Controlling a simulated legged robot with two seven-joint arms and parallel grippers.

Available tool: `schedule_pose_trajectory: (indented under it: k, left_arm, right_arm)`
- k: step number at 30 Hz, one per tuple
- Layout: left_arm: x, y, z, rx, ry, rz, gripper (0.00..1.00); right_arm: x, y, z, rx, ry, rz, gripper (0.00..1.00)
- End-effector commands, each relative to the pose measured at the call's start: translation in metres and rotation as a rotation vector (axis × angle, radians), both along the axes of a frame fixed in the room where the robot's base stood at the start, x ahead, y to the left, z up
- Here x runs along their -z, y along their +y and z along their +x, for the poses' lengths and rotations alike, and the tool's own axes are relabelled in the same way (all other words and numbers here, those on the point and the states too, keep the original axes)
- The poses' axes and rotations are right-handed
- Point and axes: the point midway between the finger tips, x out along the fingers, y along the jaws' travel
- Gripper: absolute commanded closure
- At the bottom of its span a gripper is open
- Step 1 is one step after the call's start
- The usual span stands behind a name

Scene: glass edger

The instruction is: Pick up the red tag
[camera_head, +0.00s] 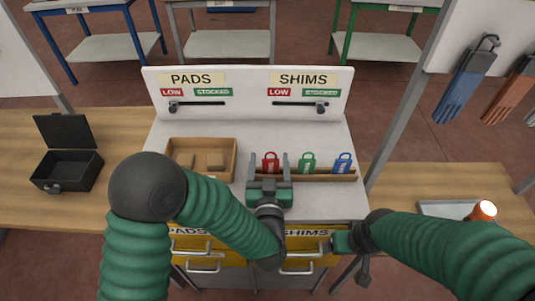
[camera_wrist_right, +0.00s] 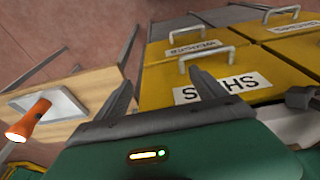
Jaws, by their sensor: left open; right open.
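The red tag (camera_head: 270,161) stands upright in a wooden rack (camera_head: 325,178) on the white station top. It is the leftmost of three tags, beside a green tag (camera_head: 307,162) and a blue tag (camera_head: 343,162). My left gripper (camera_head: 269,161) is open, with one finger on each side of the red tag in the picture; I cannot tell whether they touch it. The gripper body hides the rack in front of it. My right gripper (camera_wrist_right: 165,90) is open and empty, low in front of the yellow SHIMS drawer (camera_wrist_right: 225,92).
A wooden tray (camera_head: 200,140) with brown pads sits left of the rack. An open black box (camera_head: 68,171) is on the left table. An orange flashlight (camera_head: 482,210) lies on a tray at right. The back panel (camera_head: 248,112) has two sliders. Drawer handles (camera_head: 203,267) jut out in front.

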Motion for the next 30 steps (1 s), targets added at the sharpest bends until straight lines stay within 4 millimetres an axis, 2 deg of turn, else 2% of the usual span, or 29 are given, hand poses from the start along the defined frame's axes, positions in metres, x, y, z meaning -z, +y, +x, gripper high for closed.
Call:
schedule_pose_trajectory:
  k: [1,5,19,30]
  left_arm:
    - [-0.0066,0.0028,0.0026,-0.010,-0.018,-0.001,0.34]
    - [-0.0056,0.0024,0.0034,-0.008,-0.015,-0.001,0.36]
    - [-0.0038,0.0025,0.0037,-0.006,-0.010,-0.001,0.97]
    - [-0.0094,0.0021,0.0067,-0.005,-0.011,-0.001,0.98]
  right_arm:
    - [-0.0002,-0.0001,-0.0006,0.000,0.001,0.000,0.20]
    - [-0.0004,-0.0002,-0.0006,0.001,0.001,0.000,0.20]
    - [-0.0002,-0.0001,-0.0004,0.000,0.001,0.000,0.20]
    - [-0.0047,-0.0002,-0.0004,0.001,0.001,0.000,0.20]
